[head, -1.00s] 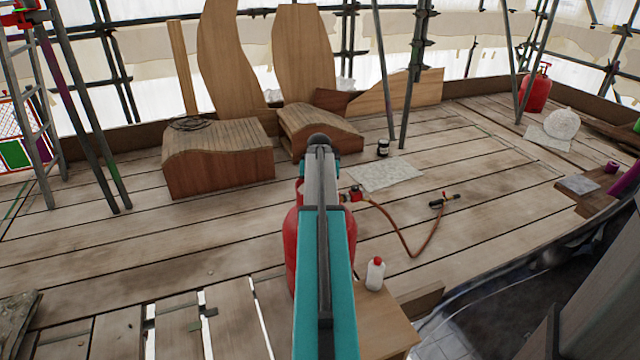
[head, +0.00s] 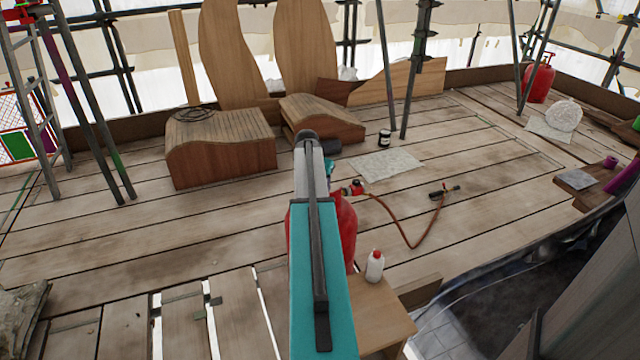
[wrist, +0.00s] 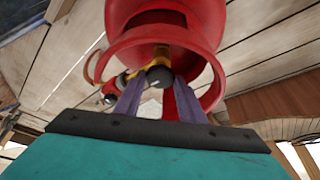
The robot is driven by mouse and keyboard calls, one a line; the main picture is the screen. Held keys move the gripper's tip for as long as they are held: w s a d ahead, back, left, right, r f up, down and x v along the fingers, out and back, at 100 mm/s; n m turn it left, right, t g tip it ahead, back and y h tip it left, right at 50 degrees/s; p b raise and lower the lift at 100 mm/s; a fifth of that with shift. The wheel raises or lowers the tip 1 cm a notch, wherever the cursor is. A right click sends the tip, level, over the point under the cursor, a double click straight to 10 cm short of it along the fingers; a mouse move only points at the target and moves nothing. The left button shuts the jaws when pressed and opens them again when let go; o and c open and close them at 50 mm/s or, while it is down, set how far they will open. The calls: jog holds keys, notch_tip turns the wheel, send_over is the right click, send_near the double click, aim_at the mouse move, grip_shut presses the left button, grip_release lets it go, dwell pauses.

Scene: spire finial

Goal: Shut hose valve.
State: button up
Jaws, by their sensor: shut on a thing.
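A red gas bottle (head: 345,235) stands partly hidden behind my arm in the head view. In the wrist view its red collar (wrist: 110,52) surrounds a brass valve with a round black knob (wrist: 159,77). My gripper (wrist: 158,85) has its two purple-grey fingers reaching inside the collar, one on each side of the knob, and is shut on it. The fingers are hidden in the head view. A red hose fitting (head: 355,187) sits beside the bottle, also seen in the wrist view (wrist: 109,90). An orange-brown hose (head: 402,236) runs from it to a black-handled torch (head: 443,191) on the boards.
A white bottle with a red cap (head: 375,266) stands on a small wooden box (head: 380,315) close to my arm. Curved wooden blocks (head: 220,155) stand behind. A dark jar (head: 384,139) and grey sheet (head: 385,165) lie beyond.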

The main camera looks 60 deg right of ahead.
jog(key=shift+w+a, duration=0.1)
jog(key=o, duration=1)
jog(key=shift+o, duration=0.2)
jog(key=shift+r, duration=0.1)
jog(key=p+v, duration=0.2)
jog(key=v, duration=1.1)
jog(key=shift+a+r, duration=0.15)
jog(key=shift+r, duration=0.1)
